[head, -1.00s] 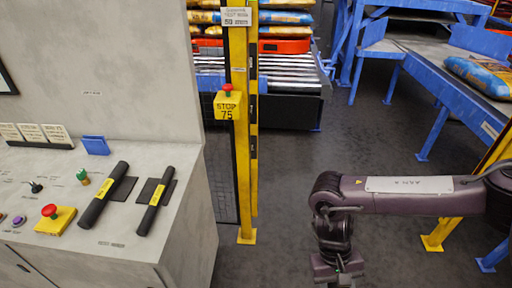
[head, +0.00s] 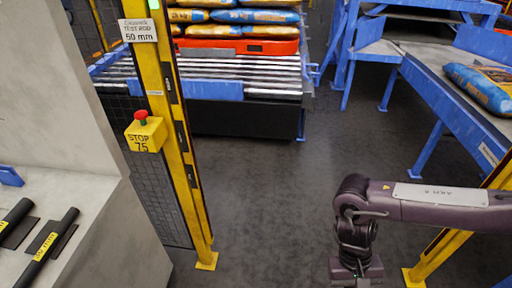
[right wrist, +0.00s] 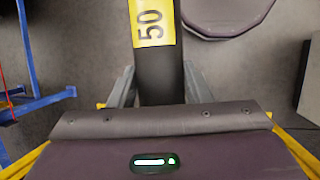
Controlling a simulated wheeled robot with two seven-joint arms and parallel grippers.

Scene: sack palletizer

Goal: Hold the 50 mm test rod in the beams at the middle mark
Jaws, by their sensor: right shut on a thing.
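The 50 mm test rod (right wrist: 155,78) is a black cylinder with a yellow "50" label, seen in the right wrist view. My right gripper (right wrist: 158,92) is shut on it, one grey finger on each side. In the head view the right gripper (head: 357,273) is cut off by the bottom edge, and the rod is hidden there. The yellow beam post (head: 178,140) carries a "test rod 50 mm" sign (head: 138,31) and a green light; my right gripper is right of it, apart. A second yellow post (head: 440,255) stands partly behind my arm. No middle mark can be made out. My left gripper is out of view.
A yellow stop box (head: 146,135) with a red button is on the post. A grey console (head: 95,215) with two other black rods stands at the left. A roller conveyor (head: 245,90) with sacks lies behind, a blue conveyor (head: 440,95) at right. Floor between the posts is clear.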

